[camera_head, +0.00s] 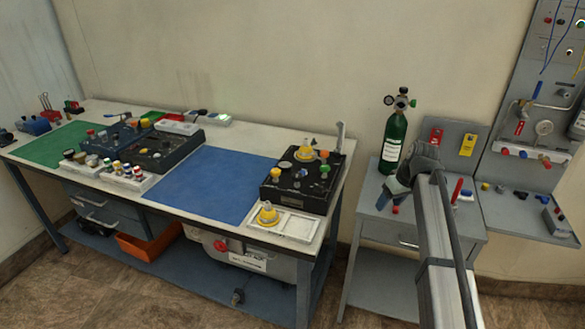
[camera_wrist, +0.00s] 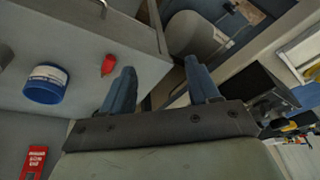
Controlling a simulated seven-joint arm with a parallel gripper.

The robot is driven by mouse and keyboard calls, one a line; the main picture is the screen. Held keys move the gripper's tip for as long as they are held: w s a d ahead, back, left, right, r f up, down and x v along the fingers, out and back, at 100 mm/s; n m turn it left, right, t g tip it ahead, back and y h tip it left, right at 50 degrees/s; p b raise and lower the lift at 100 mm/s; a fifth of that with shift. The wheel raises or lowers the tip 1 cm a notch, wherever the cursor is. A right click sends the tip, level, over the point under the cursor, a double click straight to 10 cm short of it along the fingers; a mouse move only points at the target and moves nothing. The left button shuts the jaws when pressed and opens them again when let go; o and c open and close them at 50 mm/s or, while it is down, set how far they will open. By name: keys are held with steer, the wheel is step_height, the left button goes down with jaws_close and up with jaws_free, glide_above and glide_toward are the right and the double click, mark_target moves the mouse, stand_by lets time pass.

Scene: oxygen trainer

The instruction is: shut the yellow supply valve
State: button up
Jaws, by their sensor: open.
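My gripper (camera_wrist: 160,88) is open, with nothing between its two blue fingers in the wrist view. In the head view my gripper (camera_head: 395,196) hangs over the left part of the small grey side table, just below the green oxygen cylinder (camera_head: 393,142). The cylinder stands upright with a gauge and regulator on top.
The grey side table (camera_head: 372,222) carries a red handle (camera_head: 456,190) and small parts. Red and yellow tags (camera_head: 467,144) hang behind. A blue-and-white tub (camera_wrist: 46,84) and a red piece (camera_wrist: 108,65) lie left of my fingers. A workbench with a blue mat (camera_head: 210,187) stands left.

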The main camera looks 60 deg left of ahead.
steer(key=s+a+r+n, duration=0.3)
steer(key=s+a+r, duration=0.6)
steer(key=s+a, duration=0.25)
steer(key=n+g, duration=0.2)
steer(key=n, duration=0.2)
glide_toward(276, 171)
steer(key=shift+y, duration=0.3)
steer(key=x, duration=0.8)
steer(key=shift+s+f, duration=0.1)
steer(key=shift+f, duration=0.2)
steer(key=c, duration=1)
steer(key=shift+m, duration=0.3)
steer(key=shift+c, duration=0.2)
